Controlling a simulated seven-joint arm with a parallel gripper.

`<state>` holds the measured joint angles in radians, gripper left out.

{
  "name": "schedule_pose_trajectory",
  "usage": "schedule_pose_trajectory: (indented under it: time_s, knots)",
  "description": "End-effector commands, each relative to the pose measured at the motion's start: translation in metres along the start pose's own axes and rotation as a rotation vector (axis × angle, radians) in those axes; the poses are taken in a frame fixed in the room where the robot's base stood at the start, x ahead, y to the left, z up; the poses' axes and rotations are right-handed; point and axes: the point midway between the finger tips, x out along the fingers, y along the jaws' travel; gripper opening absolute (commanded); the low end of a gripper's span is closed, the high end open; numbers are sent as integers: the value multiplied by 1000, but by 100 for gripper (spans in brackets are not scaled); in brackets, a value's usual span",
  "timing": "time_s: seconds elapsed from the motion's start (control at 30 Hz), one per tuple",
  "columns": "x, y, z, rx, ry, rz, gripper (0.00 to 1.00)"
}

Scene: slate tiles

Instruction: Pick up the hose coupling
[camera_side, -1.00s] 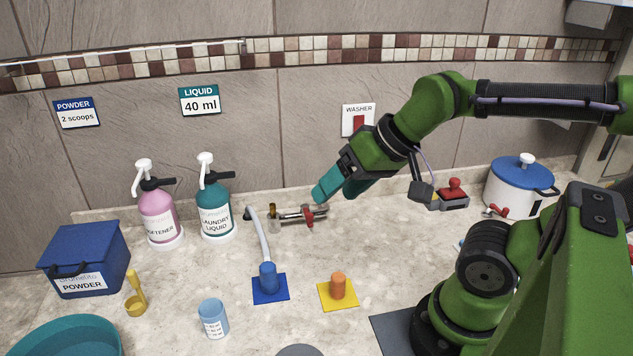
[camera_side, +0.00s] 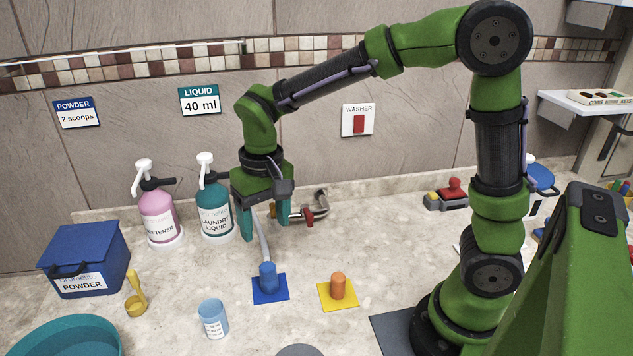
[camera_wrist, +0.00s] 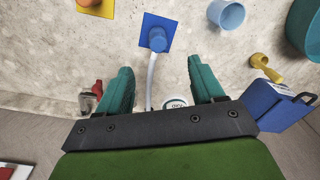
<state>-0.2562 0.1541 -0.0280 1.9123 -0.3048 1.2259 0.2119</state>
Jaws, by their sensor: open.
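The blue hose coupling (camera_side: 268,276) stands upright on a blue square mat (camera_side: 281,294), with a pale hose (camera_side: 263,238) running from it back toward the wall tap. In the wrist view the coupling (camera_wrist: 158,40) lies just beyond the fingertips, and the hose (camera_wrist: 152,80) runs between the fingers. My gripper (camera_side: 265,232) points down, behind and above the coupling in the side view. Its teal fingers are apart with nothing gripped; it also shows in the wrist view (camera_wrist: 161,66). The hose's far end is partly hidden behind my gripper.
A metal tap with a red handle (camera_side: 308,217) is right beside my gripper. The laundry liquid bottle (camera_side: 214,217) stands close on its left. An orange cylinder (camera_side: 338,286) stands on a yellow mat (camera_side: 325,301). A light-blue cup (camera_side: 212,318) is at the front. Counter between is clear.

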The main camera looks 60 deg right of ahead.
Motion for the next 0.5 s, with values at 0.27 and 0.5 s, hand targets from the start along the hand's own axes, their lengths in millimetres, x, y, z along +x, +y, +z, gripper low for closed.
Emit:
schedule_pose_trajectory:
  time_s: [0.27,0.5]
  knots:
    - [9,0,-9,88,-17,44,67]
    - [62,2,-8,87,-19,44,67]
